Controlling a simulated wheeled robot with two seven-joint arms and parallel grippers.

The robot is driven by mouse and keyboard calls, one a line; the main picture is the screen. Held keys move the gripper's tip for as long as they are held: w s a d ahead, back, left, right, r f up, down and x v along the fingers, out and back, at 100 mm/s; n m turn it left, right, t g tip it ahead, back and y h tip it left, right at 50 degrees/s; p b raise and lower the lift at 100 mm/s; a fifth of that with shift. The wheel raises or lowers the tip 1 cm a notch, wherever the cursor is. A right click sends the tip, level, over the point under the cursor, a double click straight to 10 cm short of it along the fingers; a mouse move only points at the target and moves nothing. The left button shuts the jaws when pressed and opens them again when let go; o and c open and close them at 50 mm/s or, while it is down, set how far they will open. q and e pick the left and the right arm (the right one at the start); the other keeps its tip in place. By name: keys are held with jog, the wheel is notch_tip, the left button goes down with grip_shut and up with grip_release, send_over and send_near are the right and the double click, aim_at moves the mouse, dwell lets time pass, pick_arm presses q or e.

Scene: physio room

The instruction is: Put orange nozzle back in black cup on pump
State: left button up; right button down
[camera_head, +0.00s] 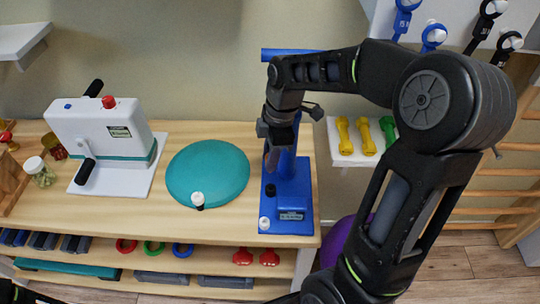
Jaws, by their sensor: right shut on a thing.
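The blue pump (301,182) stands upright on the right end of the wooden bench, its bar handle (290,54) behind my arm. A small black cup (270,190) sits on its base, left of the column. My right gripper (270,158) points down in front of the column, just above the cup. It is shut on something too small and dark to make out. I see no orange on it, and I cannot pick out the orange nozzle anywhere. My left gripper is out of view.
A teal disc (208,172) lies left of the pump, with a small white-and-black item (198,200) at its front edge. A white machine with black handles (108,135) stands further left. Yellow and green dumbbells (366,138) sit on a white shelf at right.

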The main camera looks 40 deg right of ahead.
notch_tip(320, 180, down, 6)
jog(key=b, duration=0.3)
jog(key=shift+s+r+b, duration=0.15)
jog(key=shift+r+b, duration=0.05)
jog(key=shift+b, duration=0.15)
jog(key=shift+d+f+b, duration=0.15)
jog(key=shift+f+b, duration=0.25)
jog(key=shift+f, duration=0.15)
